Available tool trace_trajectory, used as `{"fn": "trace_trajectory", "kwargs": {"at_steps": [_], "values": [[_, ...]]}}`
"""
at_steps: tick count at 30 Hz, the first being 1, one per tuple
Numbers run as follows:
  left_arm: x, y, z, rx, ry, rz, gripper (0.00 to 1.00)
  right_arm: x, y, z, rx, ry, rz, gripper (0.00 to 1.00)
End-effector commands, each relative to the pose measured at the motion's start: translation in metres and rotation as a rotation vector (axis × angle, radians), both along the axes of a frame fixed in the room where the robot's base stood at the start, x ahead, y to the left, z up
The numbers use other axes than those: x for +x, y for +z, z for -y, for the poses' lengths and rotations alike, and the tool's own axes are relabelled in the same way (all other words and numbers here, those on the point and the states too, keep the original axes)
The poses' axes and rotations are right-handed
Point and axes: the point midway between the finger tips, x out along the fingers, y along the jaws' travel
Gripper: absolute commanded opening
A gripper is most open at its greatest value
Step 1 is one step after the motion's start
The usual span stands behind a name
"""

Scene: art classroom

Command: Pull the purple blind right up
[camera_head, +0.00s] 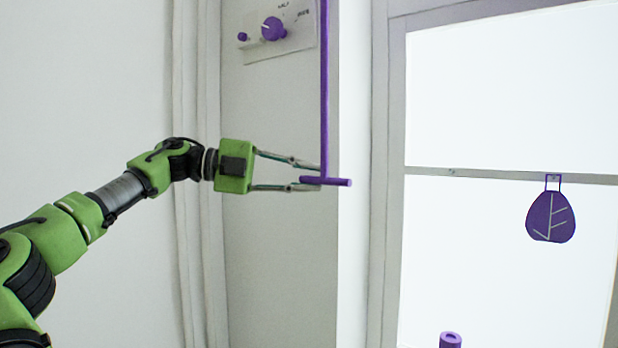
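A purple pull rod (324,90) hangs down from the top edge of the view and ends in a short purple crossbar handle (338,182). My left gripper (318,176) reaches in from the left at the handle. Its two fingers are apart, one above the other. The blind itself cannot be made out. My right gripper is not in view.
A wall panel (280,35) with a purple knob (273,28) is at the upper left of the rod. A window frame (388,150) stands to the right. A purple leaf-shaped ornament (550,217) hangs from its crossbar (480,174). A purple cylinder (450,340) shows at the bottom.

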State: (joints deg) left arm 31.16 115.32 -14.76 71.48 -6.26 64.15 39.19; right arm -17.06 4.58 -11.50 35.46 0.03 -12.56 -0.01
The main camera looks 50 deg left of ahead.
Motion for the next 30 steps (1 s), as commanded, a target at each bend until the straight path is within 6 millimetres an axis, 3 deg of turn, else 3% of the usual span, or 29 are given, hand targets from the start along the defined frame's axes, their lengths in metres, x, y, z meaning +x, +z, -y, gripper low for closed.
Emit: {"fn": "trace_trajectory", "kwargs": {"at_steps": [15,21,30], "values": [[-0.081,0.014,-0.051,-0.001,0.003,0.003,0.18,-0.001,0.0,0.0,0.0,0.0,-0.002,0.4],[-0.095,0.016,-0.06,-0.001,0.002,0.002,0.18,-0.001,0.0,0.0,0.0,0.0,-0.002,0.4],[-0.097,0.016,-0.061,0.0,0.001,0.001,0.18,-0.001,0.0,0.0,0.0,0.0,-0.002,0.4]]}}
